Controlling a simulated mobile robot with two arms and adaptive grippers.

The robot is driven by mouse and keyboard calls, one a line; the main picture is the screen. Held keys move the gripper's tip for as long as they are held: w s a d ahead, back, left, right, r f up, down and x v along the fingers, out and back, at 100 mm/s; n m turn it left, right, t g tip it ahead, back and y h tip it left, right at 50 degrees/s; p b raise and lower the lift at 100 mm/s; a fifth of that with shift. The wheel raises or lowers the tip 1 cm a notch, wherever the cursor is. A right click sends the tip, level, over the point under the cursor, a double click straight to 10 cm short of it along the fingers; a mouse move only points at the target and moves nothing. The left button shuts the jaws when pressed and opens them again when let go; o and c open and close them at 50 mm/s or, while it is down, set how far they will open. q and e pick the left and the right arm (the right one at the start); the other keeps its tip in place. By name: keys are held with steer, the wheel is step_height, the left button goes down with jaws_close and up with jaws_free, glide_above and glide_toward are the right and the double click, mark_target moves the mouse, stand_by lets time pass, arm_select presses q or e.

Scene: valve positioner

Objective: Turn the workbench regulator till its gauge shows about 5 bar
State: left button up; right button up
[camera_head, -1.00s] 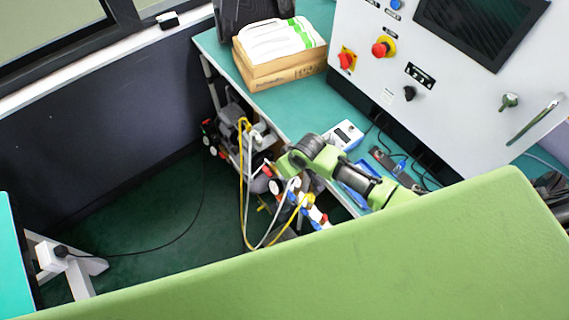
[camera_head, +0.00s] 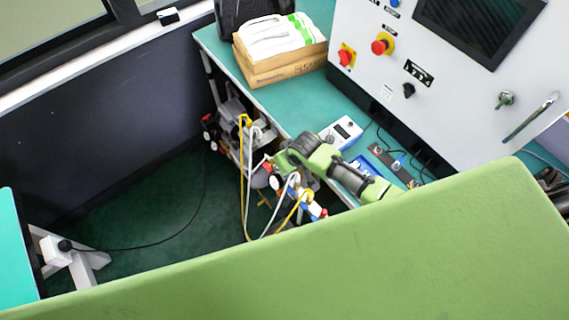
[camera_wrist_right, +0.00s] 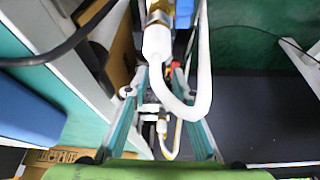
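I cannot pick out the regulator or a readable gauge dial. In the head view, a cluster of pipework (camera_head: 246,122) with yellow and white hoses sits low at the bench's left edge. My right arm (camera_head: 318,158), green and grey, reaches over the bench edge beside this cluster. In the right wrist view, a white hose (camera_wrist_right: 203,70) with a white and brass fitting (camera_wrist_right: 157,42) is close to the camera. My left gripper is in neither view.
The teal bench (camera_head: 290,113) carries a cardboard box (camera_head: 285,68) with white-green packs, a small white device (camera_head: 347,131) and a blue tray (camera_head: 366,165). A grey control panel (camera_head: 450,100) stands behind. A dark wall (camera_head: 100,140) is left. Green floor (camera_head: 150,220) is open between.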

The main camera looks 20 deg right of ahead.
steer(key=v, duration=1.2)
steer(key=shift+f, duration=0.1)
stand_by(0.5)
